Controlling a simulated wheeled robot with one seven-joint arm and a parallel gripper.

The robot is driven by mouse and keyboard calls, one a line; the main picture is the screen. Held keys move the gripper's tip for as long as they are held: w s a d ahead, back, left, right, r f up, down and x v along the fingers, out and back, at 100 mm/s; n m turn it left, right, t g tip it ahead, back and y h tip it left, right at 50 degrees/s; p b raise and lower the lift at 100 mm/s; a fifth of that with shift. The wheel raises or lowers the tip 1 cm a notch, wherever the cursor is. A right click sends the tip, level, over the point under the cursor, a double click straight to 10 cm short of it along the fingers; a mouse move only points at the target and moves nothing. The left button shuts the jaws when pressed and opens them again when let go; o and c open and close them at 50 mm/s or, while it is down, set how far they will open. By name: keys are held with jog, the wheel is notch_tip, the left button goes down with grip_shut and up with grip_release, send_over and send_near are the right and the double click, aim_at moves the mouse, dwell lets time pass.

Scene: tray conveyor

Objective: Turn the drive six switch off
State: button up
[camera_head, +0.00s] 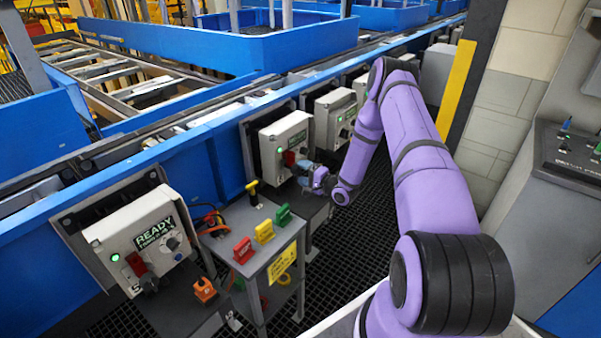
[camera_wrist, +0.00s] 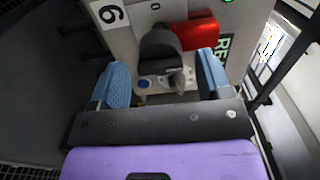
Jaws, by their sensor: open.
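The drive six box (camera_head: 283,135) is a light grey panel on the conveyor's side, and it also shows in the wrist view (camera_wrist: 120,40) with a "6" label (camera_wrist: 109,14). On its front are a red switch part (camera_wrist: 195,33) and a dark grey handle (camera_wrist: 160,50). A green light (camera_head: 279,152) is lit on the box. My gripper (camera_wrist: 165,78) is open, its blue fingertips on either side of the dark handle. I cannot tell whether they touch it. In the head view my gripper (camera_head: 307,177) is close to the box front, partly hiding its lower right.
Another box (camera_head: 138,243) with a "READY" sign and a red switch stands at the near left. A grey stand (camera_head: 262,228) with red, yellow and green tags is just left of my gripper. More boxes (camera_head: 336,112) line the conveyor beyond. A control console (camera_head: 580,155) is at right.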

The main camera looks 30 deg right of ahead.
jog(key=shift+x, duration=0.8)
jog(key=shift+c, duration=0.2)
jog(key=c, duration=0.9)
